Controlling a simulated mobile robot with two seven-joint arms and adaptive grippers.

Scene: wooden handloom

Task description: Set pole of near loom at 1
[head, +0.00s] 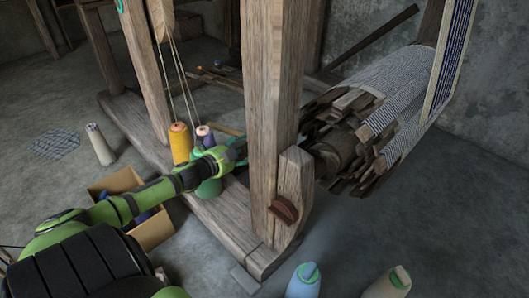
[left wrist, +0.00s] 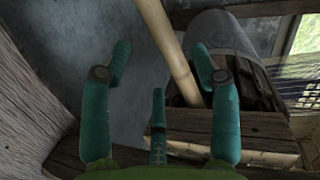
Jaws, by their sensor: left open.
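The near loom's wooden post (head: 272,110) stands upright in the middle of the head view. My left gripper (head: 236,154) reaches in from the left and its tip end is partly hidden by this post. In the left wrist view my left gripper (left wrist: 162,58) is open, its green fingers spread wide. A pale wooden pole (left wrist: 168,50) runs from the top edge down between the fingers, beyond them. I see no finger touching it. I cannot make out this pole in the head view, nor any mark for position 1. My right gripper is not in view.
A roll of woven cloth (head: 385,85) with wooden slats sits right of the post. Yarn cones stand close by: a yellow one (head: 180,142) behind my arm and a blue one (head: 303,282) in front. A cardboard box (head: 155,233) lies under my arm. Floor at left is mostly open.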

